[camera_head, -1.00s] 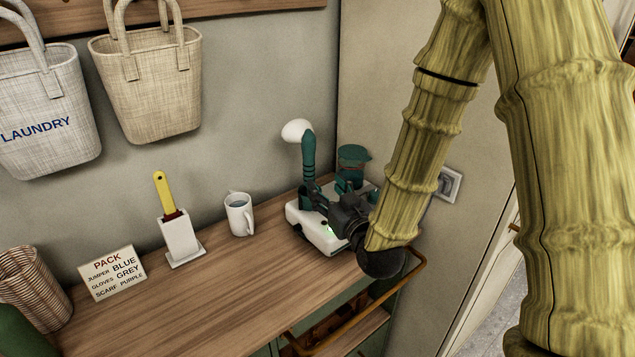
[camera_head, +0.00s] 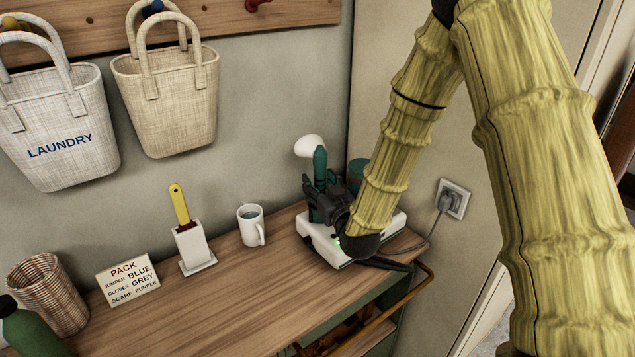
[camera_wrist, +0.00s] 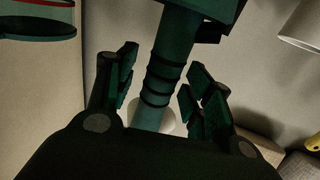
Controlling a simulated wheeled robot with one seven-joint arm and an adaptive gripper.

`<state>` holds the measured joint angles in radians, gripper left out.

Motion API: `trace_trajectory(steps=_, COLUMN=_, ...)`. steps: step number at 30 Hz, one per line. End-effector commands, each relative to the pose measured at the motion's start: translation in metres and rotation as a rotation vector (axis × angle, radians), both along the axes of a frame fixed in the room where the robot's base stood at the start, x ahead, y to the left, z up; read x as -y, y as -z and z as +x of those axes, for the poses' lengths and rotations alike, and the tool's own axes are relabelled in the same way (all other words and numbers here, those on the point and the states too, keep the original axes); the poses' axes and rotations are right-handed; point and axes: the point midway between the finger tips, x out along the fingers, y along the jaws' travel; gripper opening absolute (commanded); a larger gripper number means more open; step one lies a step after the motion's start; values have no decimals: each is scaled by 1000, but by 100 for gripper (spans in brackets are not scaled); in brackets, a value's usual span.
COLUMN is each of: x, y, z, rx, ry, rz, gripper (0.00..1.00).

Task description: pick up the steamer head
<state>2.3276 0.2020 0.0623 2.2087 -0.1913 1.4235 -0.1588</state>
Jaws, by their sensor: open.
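The steamer head has a white rounded top (camera_head: 308,147) and a dark green handle (camera_head: 320,165). It stands upright on a white base (camera_head: 394,222) at the right end of the wooden bench top. My gripper (camera_head: 322,192) is at the handle and hides its lower part. In the wrist view the ringed green handle (camera_wrist: 163,80) runs between the two open fingers of my gripper (camera_wrist: 156,85). A gap shows on the right side of the handle; contact on the left cannot be told.
A white mug (camera_head: 251,226) stands left of the base. Farther left are a brush in a white holder (camera_head: 192,252), a PACK card (camera_head: 128,279) and a wicker basket (camera_head: 48,290). A green container (camera_head: 357,168) is behind my arm. A cord runs to a wall socket (camera_head: 453,198).

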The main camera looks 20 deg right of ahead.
Motion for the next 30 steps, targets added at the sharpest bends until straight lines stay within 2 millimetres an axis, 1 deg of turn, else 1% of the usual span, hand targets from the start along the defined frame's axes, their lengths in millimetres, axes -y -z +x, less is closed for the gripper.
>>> trace_trajectory(steps=3, x=0, y=0, z=6, rx=-1, ry=0, rz=0, gripper=52)
trace_trajectory(steps=9, x=0, y=1, z=6, rx=-2, ry=0, rz=0, gripper=52)
trace_trajectory(steps=10, x=0, y=1, z=6, rx=-1, ry=0, rz=0, gripper=50)
trace_trajectory(steps=14, x=0, y=1, z=6, rx=-1, ry=0, rz=0, gripper=26)
trace_trajectory(steps=15, x=0, y=1, z=6, rx=-1, ry=0, rz=0, gripper=19)
trace_trajectory(steps=17, x=0, y=1, z=6, rx=-1, ry=1, rz=0, gripper=8)
trace_trajectory(steps=18, x=0, y=1, z=6, rx=-1, ry=1, rz=0, gripper=1)
trace_trajectory(steps=26, x=0, y=0, z=6, rx=0, ry=1, rz=0, gripper=0)
trace_trajectory(steps=30, x=0, y=-7, z=6, rx=1, ry=1, rz=0, gripper=0)
